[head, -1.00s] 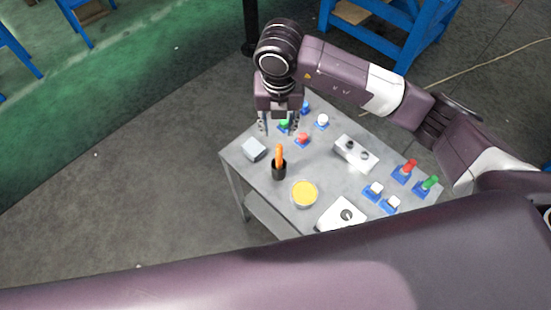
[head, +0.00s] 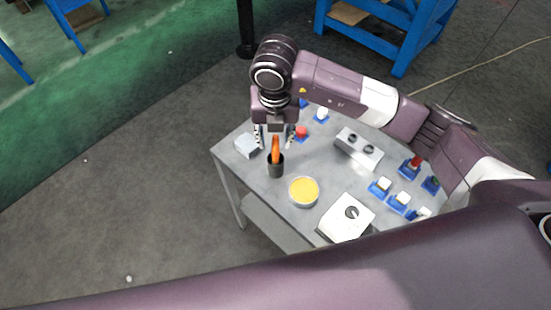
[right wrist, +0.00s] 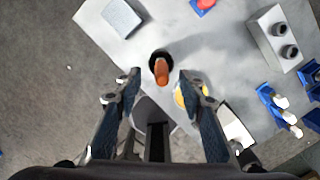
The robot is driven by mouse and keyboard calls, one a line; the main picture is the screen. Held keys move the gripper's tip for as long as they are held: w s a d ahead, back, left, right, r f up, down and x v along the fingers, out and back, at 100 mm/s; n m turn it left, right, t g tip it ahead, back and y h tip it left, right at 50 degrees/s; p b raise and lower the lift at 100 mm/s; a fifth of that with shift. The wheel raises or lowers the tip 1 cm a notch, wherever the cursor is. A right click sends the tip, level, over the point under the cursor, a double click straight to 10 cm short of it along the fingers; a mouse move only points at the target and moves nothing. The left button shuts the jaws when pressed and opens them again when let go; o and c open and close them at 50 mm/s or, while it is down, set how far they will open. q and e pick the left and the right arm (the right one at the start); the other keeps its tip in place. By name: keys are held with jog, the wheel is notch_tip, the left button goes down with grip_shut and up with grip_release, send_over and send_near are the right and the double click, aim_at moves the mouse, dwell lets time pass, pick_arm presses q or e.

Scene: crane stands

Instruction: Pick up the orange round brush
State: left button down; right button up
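My right gripper (head: 273,145) is open and empty. In the head view its fingers hang just above and behind the brush top. In the right wrist view its fingertips (right wrist: 156,78) are spread left and right of the brush, and no contact shows. My left gripper is not in view.
A grey block (head: 246,145) lies left of the cup, and a dish of yellow material (head: 303,191) stands to its right.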

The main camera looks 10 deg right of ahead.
aim_at(275, 149)
jog(key=f+p, duration=0.1)
jog(key=f, duration=0.1)
jog(key=f+p, duration=0.1)
jog(key=f, duration=0.1)
jog(key=w+f+p, duration=0.1)
jog(key=f, duration=0.1)
jog(key=shift+d, duration=0.2)
jog(key=shift+w+f, duration=0.1)
jog(key=shift+f, duration=0.5)
grip_shut()
